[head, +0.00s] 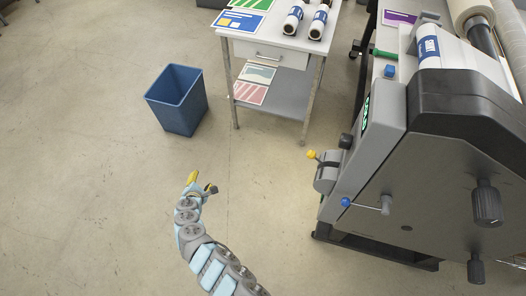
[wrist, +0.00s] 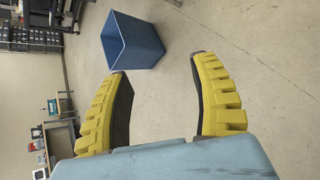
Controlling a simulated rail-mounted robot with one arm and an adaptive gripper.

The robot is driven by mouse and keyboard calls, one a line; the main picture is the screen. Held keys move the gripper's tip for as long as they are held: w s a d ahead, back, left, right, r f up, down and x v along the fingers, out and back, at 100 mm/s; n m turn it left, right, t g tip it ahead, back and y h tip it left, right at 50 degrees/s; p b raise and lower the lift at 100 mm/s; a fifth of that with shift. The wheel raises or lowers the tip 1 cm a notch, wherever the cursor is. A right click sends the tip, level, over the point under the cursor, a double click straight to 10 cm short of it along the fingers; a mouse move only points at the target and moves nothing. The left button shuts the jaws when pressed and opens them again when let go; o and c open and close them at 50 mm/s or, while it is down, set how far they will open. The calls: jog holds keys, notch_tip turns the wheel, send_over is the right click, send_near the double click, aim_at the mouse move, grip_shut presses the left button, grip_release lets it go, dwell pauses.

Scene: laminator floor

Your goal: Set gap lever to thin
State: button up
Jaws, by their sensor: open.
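The grey laminator (head: 440,150) stands on the right in the head view. A short lever with a yellow knob (head: 312,155) sticks out of a small grey housing on its left side. A thin bar with a blue knob (head: 346,202) is lower on the same machine. I cannot tell which is the gap lever, and no thin mark is readable. My gripper (head: 202,183) is over open floor, left of the laminator and apart from both knobs. In the wrist view its yellow ribbed fingers (wrist: 160,66) are spread, with nothing between them.
A blue bin (head: 178,100) stands on the floor beyond my gripper, also seen in the wrist view (wrist: 133,40). A white table (head: 270,42) with rolls and sheets is behind, left of the laminator. Floor between my gripper and the laminator is clear.

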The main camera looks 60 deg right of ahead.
jog(key=s+d+r+g+h+b, duration=0.1)
jog(key=s+d+r+g+h, duration=0.15)
jog(key=s+d+g, duration=0.35)
jog(key=m+g+h+b, duration=0.3)
jog(key=m+g+b, duration=0.15)
jog(key=g, duration=0.65)
send_near(312, 155)
jog(key=x, duration=0.3)
jog(key=f+p+x, duration=0.1)
jog(key=x, duration=0.3)
jog(key=p+x, duration=0.1)
jog(key=x, duration=0.2)
jog(key=shift+w+d+f, duration=0.2)
jog(key=shift+d, duration=0.3)
jog(key=shift+c, duration=0.3)
grip_shut()
